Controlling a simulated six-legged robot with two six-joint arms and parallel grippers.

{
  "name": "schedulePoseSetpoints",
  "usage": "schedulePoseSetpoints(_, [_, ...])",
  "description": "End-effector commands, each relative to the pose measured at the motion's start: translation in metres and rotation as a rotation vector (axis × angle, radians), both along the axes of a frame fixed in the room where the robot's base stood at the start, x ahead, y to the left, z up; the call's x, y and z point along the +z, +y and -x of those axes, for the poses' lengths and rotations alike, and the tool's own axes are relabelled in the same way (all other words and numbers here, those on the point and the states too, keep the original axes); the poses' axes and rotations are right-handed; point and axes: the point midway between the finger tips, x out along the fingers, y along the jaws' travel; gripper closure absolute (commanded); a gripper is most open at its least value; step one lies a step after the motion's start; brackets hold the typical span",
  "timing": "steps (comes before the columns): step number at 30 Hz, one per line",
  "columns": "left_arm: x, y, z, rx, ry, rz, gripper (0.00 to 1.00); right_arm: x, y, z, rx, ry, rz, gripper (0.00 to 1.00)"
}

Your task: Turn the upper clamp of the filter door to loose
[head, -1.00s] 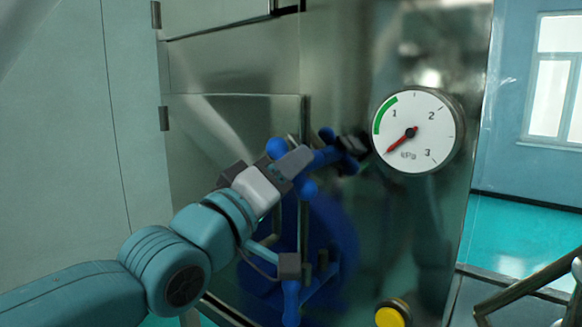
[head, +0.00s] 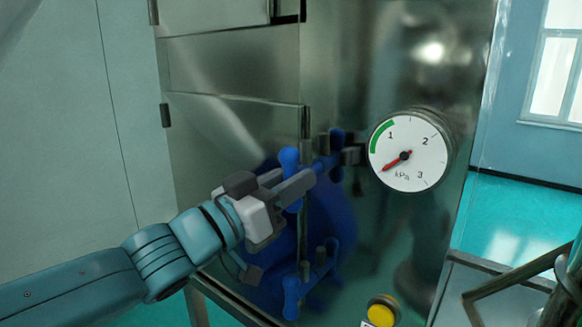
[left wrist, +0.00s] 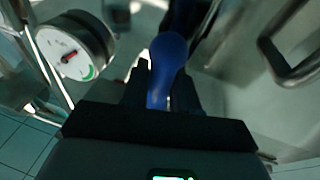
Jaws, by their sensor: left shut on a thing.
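The filter door (head: 240,130) is a grey metal panel with hinges on its left. The upper clamp (head: 289,158) is blue; its knobbed handle stands nearly upright at the door's right edge, and its arm reaches right to a dark bracket. My left gripper (head: 300,187) is shut on this handle, with the fingers partly hiding it. In the left wrist view the handle's rounded blue end (left wrist: 168,55) stands between the two dark fingers (left wrist: 164,80). My right gripper is not in view.
A lower blue clamp (head: 291,292) sits below, close under my left wrist. A kPa gauge (head: 408,150) is right of the upper clamp, its red needle pointing lower left. A yellow button (head: 381,310) is at the bottom. A metal rail (head: 515,285) is at lower right.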

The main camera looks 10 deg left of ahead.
Motion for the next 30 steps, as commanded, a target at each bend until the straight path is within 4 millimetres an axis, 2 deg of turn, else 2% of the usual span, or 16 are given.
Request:
schedulePoseSetpoints(6, [-0.0003, -0.0002, -0.0002, 0.0, -0.029, -0.066, 1.0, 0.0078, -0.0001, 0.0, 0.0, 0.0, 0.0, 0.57])
schedulePoseSetpoints(23, [-0.0015, -0.0002, -0.0001, 0.0, -0.041, -0.091, 1.0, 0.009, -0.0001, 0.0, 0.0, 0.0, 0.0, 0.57])
schedulePoseSetpoints(24, [-0.0015, -0.0002, -0.0001, 0.0, -0.041, -0.091, 0.58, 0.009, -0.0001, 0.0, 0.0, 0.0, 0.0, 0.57])
schedulePoseSetpoints(25, [-0.0014, -0.0002, -0.0001, 0.0, -0.041, -0.09, 0.51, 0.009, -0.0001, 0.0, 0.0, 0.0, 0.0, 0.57])
schedulePoseSetpoints(30, [-0.0008, -0.0001, 0.0, 0.0, -0.041, -0.089, 0.51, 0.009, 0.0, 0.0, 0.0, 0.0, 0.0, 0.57])
